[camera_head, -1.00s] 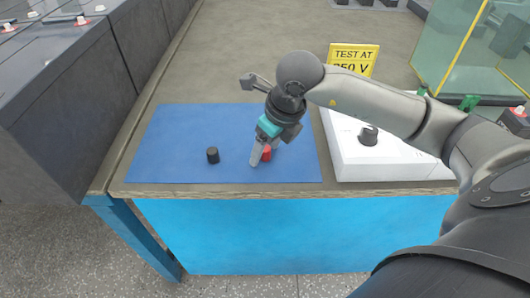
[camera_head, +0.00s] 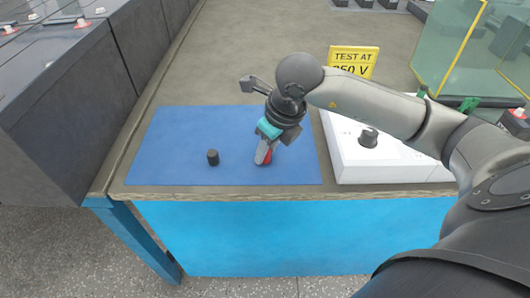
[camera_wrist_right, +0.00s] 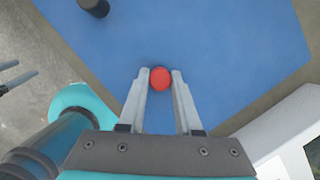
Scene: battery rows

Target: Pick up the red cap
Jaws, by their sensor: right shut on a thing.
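The red cap (camera_wrist_right: 160,78) is between the two fingertips of my right gripper (camera_wrist_right: 160,84) in the right wrist view, with a finger on each side. In the head view the red cap (camera_head: 268,156) is mostly hidden behind a finger of the right gripper (camera_head: 264,157), low over the blue mat (camera_head: 180,150). I cannot tell whether the cap is clear of the mat. The right gripper is shut on it. My left gripper is not in view.
A black cap (camera_head: 213,158) stands on the mat to the left. A white box with a black knob (camera_head: 368,137) is to the right, with a yellow sign (camera_head: 354,60) behind it. Dark battery blocks (camera_head: 60,90) stand at the left. The mat's left part is clear.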

